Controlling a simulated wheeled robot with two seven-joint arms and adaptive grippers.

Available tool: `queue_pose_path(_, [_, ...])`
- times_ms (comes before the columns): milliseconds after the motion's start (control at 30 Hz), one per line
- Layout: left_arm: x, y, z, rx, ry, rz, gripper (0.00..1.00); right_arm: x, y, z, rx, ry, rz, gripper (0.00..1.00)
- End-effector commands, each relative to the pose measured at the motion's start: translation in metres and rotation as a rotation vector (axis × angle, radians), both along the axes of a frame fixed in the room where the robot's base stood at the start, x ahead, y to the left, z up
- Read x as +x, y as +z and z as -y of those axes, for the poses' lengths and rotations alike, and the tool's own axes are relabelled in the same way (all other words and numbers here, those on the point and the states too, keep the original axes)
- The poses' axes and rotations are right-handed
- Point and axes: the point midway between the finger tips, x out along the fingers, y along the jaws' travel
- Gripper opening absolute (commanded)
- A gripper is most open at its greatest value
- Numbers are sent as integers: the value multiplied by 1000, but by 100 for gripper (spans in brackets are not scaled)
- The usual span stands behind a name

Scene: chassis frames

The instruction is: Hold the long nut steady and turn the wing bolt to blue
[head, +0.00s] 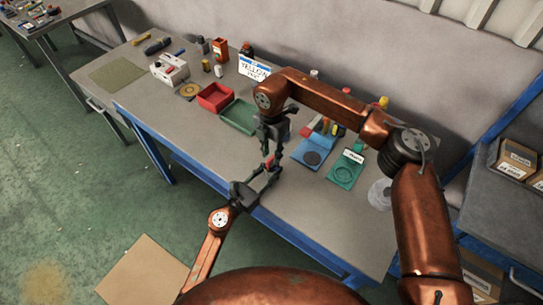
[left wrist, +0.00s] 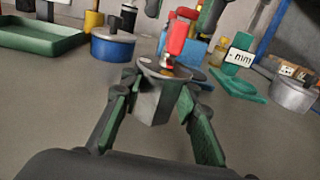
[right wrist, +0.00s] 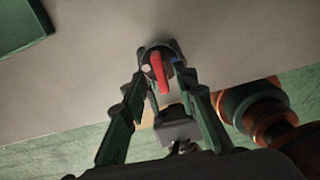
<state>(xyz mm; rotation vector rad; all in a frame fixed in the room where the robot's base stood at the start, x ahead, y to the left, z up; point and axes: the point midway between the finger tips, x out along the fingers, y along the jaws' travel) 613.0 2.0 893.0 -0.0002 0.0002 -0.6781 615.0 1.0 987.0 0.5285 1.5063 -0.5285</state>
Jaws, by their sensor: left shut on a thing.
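The long nut (left wrist: 158,103) is a grey upright block held between the fingers of my left gripper (left wrist: 158,92), which is shut on it above the table's front edge. The red wing bolt (left wrist: 179,38) stands on top of the nut, and it also shows in the right wrist view (right wrist: 159,74). My right gripper (right wrist: 162,75) points down from above, open, with a finger on each side of the red wing and visible gaps. In the head view the right gripper (head: 272,147) is just above the wing bolt (head: 270,163).
On the table (head: 165,112) behind the grippers are a red tray (head: 215,97), a green tray (head: 240,117), a blue holder (head: 313,152) and a green holder (head: 345,170). The table's front left is clear.

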Motion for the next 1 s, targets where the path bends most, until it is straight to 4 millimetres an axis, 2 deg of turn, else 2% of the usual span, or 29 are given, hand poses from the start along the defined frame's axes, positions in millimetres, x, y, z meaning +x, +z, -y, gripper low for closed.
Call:
queue_pose_path(200, [0, 0, 0, 0, 0, 0, 0, 0, -15, 0, -1, 0, 1, 27])
queue_pose_path(467, [0, 0, 0, 0, 0, 0, 0, 0, -16, 0, -1, 0, 1, 27])
queue_pose_path(867, [0, 0, 0, 0, 0, 0, 0, 0, -16, 0, -1, 0, 1, 1])
queue_pose_path(1000, [0, 0, 0, 0, -1, 0, 0, 0, -16, 0, -1, 0, 1, 0])
